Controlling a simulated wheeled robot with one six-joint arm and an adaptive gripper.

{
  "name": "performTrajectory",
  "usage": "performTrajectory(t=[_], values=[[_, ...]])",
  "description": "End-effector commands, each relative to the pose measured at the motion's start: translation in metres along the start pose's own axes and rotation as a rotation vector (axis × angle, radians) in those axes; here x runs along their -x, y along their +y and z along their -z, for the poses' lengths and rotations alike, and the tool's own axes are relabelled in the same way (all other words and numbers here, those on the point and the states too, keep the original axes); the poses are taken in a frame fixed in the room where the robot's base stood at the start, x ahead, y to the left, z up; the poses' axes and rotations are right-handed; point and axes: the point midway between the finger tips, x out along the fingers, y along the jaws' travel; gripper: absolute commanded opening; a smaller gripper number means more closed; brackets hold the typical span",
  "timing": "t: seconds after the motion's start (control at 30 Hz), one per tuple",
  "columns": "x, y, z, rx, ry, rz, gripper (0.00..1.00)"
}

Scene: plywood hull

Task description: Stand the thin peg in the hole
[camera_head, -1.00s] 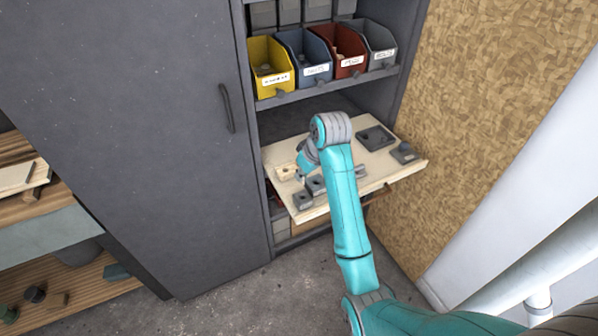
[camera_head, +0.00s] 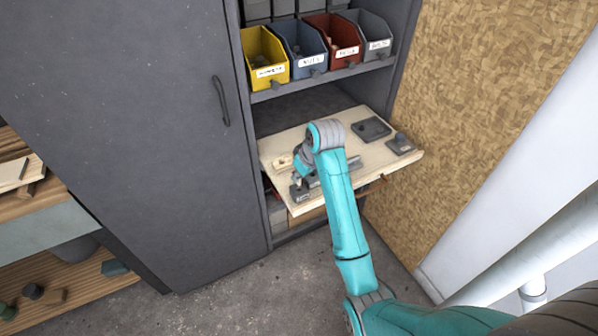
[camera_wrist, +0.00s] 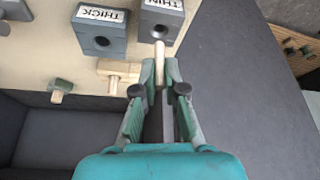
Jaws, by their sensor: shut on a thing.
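My gripper (camera_wrist: 160,74) is shut on the thin peg (camera_wrist: 159,54), a slim pale wooden rod that sticks out past the fingertips. In the wrist view, the peg's tip is close to the dark hole in the grey block labelled THIN (camera_wrist: 162,20). The tip shows outside the hole; I cannot tell whether it touches the block. A grey block labelled THICK (camera_wrist: 101,27), also with a hole, stands to its left. In the head view my gripper (camera_head: 298,178) is low over the board's front left, and the arm partly hides the blocks.
The pale board (camera_head: 404,163) juts from the grey cabinet (camera_head: 140,110). A wooden piece (camera_wrist: 118,72) and another peg (camera_wrist: 62,87) lie left of my gripper. A dark flat tray (camera_head: 371,129) and a small dark block (camera_head: 401,143) sit at the board's right. Bins stand above.

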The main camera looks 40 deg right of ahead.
Motion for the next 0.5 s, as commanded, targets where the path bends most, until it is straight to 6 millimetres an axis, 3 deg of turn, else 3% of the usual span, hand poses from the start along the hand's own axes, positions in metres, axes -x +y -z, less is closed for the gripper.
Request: performTrajectory(t=[0.5], values=[[-0.021,0.0,-0.009,-0.001,-0.001,0.001,0.0]])
